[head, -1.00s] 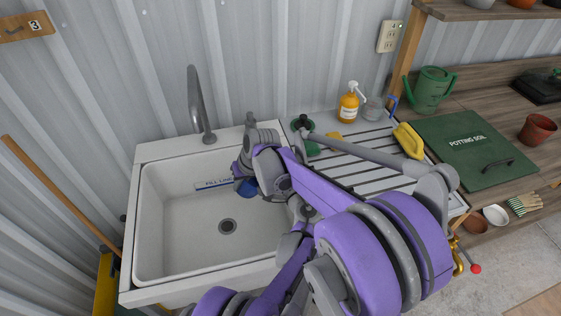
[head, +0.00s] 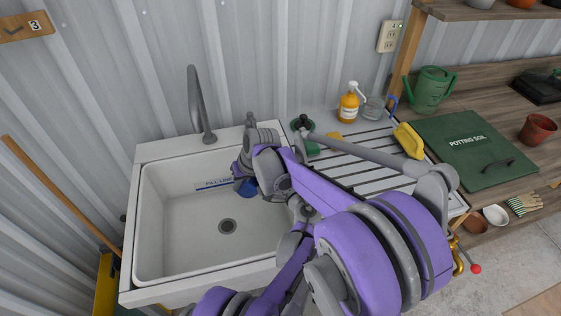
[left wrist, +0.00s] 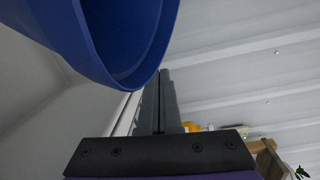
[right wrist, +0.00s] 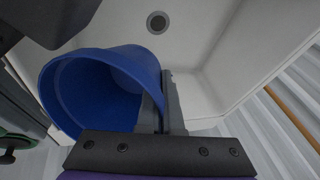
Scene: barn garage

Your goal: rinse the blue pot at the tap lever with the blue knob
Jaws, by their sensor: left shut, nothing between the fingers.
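The blue pot (head: 246,188) is at the right side of the white sink basin, mostly hidden by my arm in the head view. In the right wrist view, my right gripper (right wrist: 163,92) is shut on the wall of the blue pot (right wrist: 88,92), whose open mouth shows. In the left wrist view, my left gripper (left wrist: 158,92) is shut and empty, beside the pot's rim (left wrist: 135,60). The grey tap spout (head: 196,105) rises behind the basin, left of the pot. I cannot make out a lever with a blue knob.
The white sink (head: 170,225) has a drain (head: 228,226). The drainboard (head: 350,160) at right holds an orange soap bottle (head: 348,105), a glass jar (head: 374,108) and a yellow item (head: 408,141). A brass tap lever with a red knob (head: 475,269) is at lower right. The basin's left side is free.

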